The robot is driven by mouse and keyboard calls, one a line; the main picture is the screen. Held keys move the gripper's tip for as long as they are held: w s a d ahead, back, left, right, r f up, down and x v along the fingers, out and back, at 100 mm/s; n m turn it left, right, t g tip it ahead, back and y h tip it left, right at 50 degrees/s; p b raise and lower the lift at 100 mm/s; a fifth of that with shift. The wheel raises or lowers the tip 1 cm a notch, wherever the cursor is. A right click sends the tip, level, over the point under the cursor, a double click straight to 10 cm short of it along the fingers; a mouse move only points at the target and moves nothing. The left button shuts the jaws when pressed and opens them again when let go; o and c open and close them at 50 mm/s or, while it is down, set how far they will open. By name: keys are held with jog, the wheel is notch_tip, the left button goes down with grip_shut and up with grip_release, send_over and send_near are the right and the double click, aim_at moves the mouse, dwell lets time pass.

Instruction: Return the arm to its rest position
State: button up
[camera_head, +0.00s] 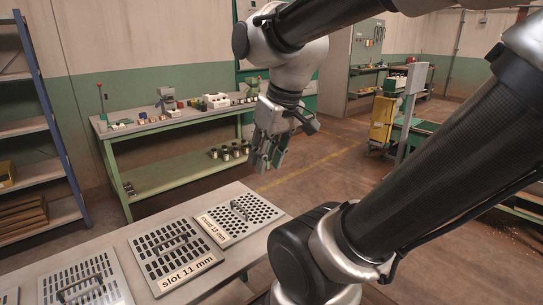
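My gripper (267,165) hangs from my arm near the middle of the view, fingers pointing down. It is in the air above and beyond the right end of the near bench (128,233). The fingers are small and seen at an angle, so I cannot tell whether they are open or shut. I see nothing clearly held in them. My arm's dark links reach across the right side and top of the view, bent at the elbow.
Sieve plates with handles lie on the near bench: "round 13 mm" (225,228), "slot 11 mm" (196,268) and another slotted one (78,293). A green workbench (165,129) with small items stands behind. Shelving (27,127) is at left. Open floor (325,160) lies right of the gripper.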

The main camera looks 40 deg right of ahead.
jog(key=shift+s+d+r+t+h, duration=0.1)
jog(key=shift+s+r+t+h, duration=0.1)
jog(key=shift+s, duration=0.2)
jog(key=shift+s+r+t+h, duration=0.1)
jog(key=shift+s+t, duration=0.1)
jog(key=shift+s, duration=0.2)
